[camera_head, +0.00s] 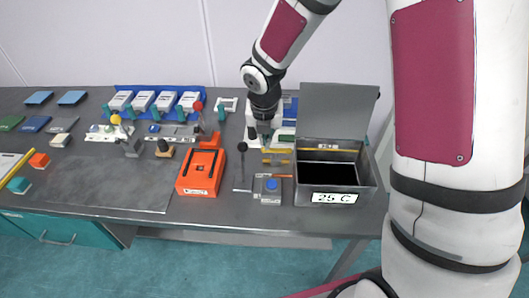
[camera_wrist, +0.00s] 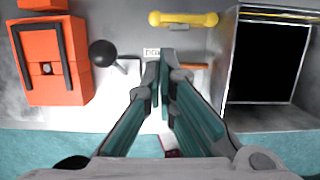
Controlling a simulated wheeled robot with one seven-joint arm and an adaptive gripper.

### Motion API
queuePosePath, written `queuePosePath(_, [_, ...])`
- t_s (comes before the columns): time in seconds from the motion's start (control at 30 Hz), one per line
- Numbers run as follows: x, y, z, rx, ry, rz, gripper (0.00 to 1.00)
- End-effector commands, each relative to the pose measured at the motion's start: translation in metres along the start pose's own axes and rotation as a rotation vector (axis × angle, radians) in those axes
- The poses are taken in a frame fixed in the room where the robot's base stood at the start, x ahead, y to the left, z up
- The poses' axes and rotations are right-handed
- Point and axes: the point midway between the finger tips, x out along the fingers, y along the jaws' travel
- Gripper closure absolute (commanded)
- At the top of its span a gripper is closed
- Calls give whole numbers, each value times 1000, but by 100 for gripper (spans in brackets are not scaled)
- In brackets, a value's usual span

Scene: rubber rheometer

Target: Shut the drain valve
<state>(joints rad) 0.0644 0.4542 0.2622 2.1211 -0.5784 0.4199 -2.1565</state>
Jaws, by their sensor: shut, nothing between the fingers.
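A small label (camera_wrist: 152,52), whose lettering seems to begin with D, is partly covered by my fingertips in the wrist view. A thin orange-red bar (camera_wrist: 195,66), perhaps the drain valve's lever, lies crosswise just right of my fingertips. It also shows in the head view (camera_head: 283,176), behind a grey block with a blue button (camera_head: 271,185). My gripper (camera_wrist: 167,54) has its teal fingers together and empty, pointing down above this spot; it also shows in the head view (camera_head: 265,139). The fingers hide the valve body, and I cannot tell whether they touch it.
An open-lidded dark box marked 25 C (camera_head: 335,197) stands to the right. A yellow bar (camera_wrist: 183,19) lies beyond the fingertips. A black-knobbed lever (camera_head: 242,147) and an orange case (camera_head: 202,172) stand left. The grey mat (camera_head: 110,185) is bare.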

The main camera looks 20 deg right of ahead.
Motion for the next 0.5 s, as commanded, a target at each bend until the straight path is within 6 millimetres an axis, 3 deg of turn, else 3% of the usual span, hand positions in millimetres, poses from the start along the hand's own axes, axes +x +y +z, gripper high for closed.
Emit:
queuePosePath(0.17, [19,0,-1,-2,3,-2,100])
queuePosePath(0.5, [76,0,-2,-2,3,-3,100])
